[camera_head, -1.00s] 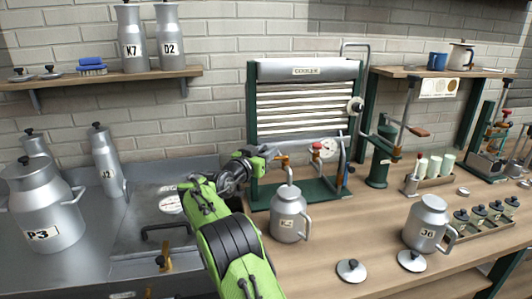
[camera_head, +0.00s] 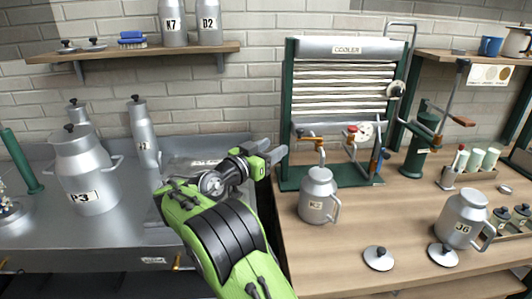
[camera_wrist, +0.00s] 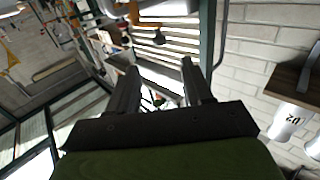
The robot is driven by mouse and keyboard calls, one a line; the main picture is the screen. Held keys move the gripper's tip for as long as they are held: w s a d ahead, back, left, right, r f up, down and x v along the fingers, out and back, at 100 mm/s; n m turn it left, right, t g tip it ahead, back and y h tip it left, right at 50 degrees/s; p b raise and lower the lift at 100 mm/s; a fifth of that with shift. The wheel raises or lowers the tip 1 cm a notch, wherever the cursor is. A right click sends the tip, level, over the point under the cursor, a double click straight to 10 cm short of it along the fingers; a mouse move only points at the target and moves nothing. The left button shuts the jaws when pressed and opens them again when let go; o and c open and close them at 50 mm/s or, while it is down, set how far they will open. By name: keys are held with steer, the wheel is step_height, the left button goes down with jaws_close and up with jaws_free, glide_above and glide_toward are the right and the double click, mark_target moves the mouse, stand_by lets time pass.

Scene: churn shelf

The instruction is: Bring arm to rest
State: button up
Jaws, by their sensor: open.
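My green and black arm reaches up from the bottom of the head view. My gripper (camera_head: 272,156) is in front of the wall, left of the cooler and above the left end of the wooden bench. In the wrist view my gripper (camera_wrist: 160,85) shows two dark fingers spread apart with nothing between them. The can marked K2 (camera_head: 318,196) stands upright on the bench under the cooler tap, apart from my gripper.
The cooler (camera_head: 345,100) stands right of my gripper. The can marked J6 (camera_head: 462,218) and two loose lids (camera_head: 378,258) are on the bench. The can marked P3 (camera_head: 85,170) stands on the metal counter at left. A shelf (camera_head: 140,53) holds cans K7 and D2.

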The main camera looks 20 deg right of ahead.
steer(key=shift+v, duration=1.05)
steer(key=s+d+r+n+y+p, duration=0.2)
steer(key=s+r+n+y+p, duration=0.3)
steer(key=s+y, duration=0.4)
steer(key=s+a+f+n+g+y+p, duration=0.1)
steer(key=s+a+n+y+p, duration=0.2)
steer(key=s, duration=0.9)
steer(key=s+a+f+n+g+y+p, duration=0.1)
steer(key=s+a+n+y, duration=0.3)
steer(key=s+a, duration=0.5)
steer(key=s+f+p, duration=0.1)
steer(key=s, duration=0.3)
steer(key=shift+s+a+n+p, duration=0.2)
steer(key=shift+n+p, duration=0.2)
